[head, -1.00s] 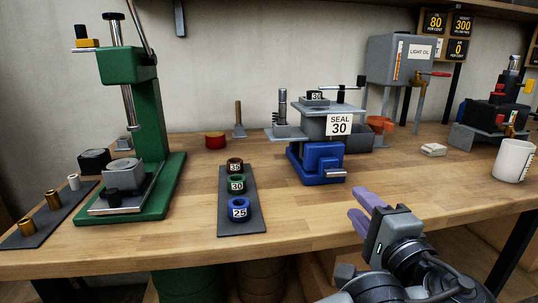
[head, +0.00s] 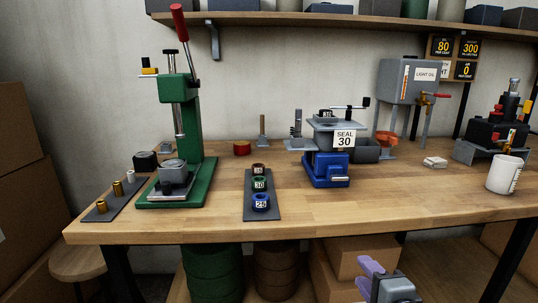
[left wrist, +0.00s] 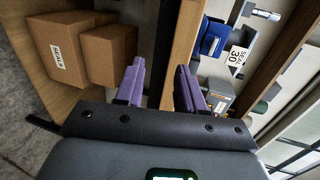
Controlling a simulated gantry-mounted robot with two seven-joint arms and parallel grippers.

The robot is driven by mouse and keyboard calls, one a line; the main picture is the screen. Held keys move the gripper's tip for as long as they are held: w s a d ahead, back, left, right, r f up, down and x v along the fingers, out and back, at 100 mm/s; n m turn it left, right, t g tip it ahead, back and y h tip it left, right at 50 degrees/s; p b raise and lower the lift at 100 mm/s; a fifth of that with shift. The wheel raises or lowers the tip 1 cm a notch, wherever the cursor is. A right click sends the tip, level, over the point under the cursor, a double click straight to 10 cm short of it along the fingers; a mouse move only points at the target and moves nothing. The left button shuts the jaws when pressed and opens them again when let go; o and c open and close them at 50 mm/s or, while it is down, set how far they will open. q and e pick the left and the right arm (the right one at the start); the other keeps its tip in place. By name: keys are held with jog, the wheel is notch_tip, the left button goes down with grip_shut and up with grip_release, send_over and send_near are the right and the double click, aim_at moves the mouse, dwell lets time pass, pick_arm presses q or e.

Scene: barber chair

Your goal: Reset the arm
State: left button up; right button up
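My left gripper (head: 372,268) is low in the head view, below and in front of the workbench's front edge, against boxes under the bench. Its purple fingers are apart and empty in the left wrist view (left wrist: 158,85). Only the gripper end shows in the head view; the arm behind it is cut off by the bottom edge. My right gripper is in no view. The workbench (head: 320,215) carries a green press (head: 195,130) with a red-tipped lever (head: 180,22) raised, and a blue vise-like fixture (head: 328,170) with a "SEAL 30" sign (head: 344,139).
A dark strip (head: 263,212) holds three numbered rings. A white mug (head: 504,175) stands at the right. A grey oil tank (head: 405,82) stands at the back. Cardboard boxes (head: 360,257) and drums (head: 212,272) are under the bench. The bench front is clear.

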pick_arm(q)
jog(key=s+a+f+n+g+h+p, duration=0.1)
jog(key=s+a+f+n+g+p, duration=0.2)
jog(key=s+a+f+g+p, duration=0.4)
jog(key=s+a+f+n+g+h+p, duration=0.1)
jog(key=s+a+f+n+g+p, duration=0.2)
jog(key=s+f+p, duration=0.7)
jog(key=s+a+r+n+g+p, duration=0.2)
jog(key=s+a+r+n+p, duration=0.15)
jog(key=s+a+p, duration=0.65)
jog(key=s+a+r+n+g+p, duration=0.3)
jog(key=s+a, duration=0.4)
jog(key=a, duration=0.7)
jog(key=w+a+r+n+t+p, duration=0.1)
jog(key=w+a+r+n+t, duration=0.2)
jog(key=a+r, duration=0.35)
notch_tip(320, 180, up, 39)
jog(key=p, duration=3.8)
jog(key=shift+w+a+f, duration=0.15)
jog(key=shift+w, duration=0.2)
